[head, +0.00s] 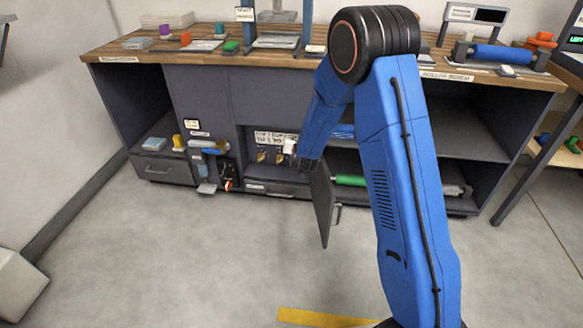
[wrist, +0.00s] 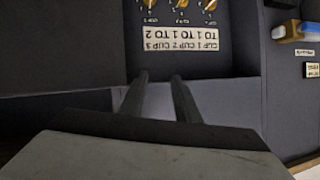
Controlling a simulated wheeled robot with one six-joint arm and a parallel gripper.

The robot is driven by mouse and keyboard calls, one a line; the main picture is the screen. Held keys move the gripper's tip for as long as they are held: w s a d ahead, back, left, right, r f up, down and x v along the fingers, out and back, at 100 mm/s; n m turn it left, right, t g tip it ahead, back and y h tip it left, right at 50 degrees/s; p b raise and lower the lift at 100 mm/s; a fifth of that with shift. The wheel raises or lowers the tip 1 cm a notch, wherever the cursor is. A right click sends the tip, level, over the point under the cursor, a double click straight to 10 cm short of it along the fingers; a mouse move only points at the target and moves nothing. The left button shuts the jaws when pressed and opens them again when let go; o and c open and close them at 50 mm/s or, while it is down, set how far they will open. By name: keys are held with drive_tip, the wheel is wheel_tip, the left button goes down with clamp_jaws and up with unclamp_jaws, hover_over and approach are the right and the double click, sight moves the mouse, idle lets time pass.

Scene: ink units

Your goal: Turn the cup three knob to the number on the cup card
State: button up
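The cup card (wrist: 182,39) is upside down in the wrist view and appears to read cup 1 to 1, cup 2 to 1, cup 3 to 2. It also shows in the head view (head: 274,138) above the gold knobs. In the wrist view, the cup three knob (wrist: 147,6) is at the left of the row, cut by the top edge. Its pointer setting is unclear. The cup two knob (wrist: 181,4) and cup one knob (wrist: 210,5) are beside it. My gripper (wrist: 160,78) is open and empty, apart from the knobs; my arm hides part of the recess in the head view.
The knobs sit in a recess of the dark workbench (head: 221,106). An open door panel (head: 321,205) stands out just right of the recess. A shelf with a green roller (head: 350,180) is beyond it. A blue-handled tool (head: 208,146) hangs at the left.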

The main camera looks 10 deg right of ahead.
wheel_tip(320, 180, down, 26)
drive_tip(key=s+a+t+h, duration=0.1)
drive_tip(key=a+t+h, duration=0.2)
drive_tip(key=t+h, duration=0.1)
drive_tip(key=x, duration=1.7)
drive_tip(key=shift+d+f, duration=0.2)
drive_tip(key=shift+d, duration=0.1)
clamp_jaws()
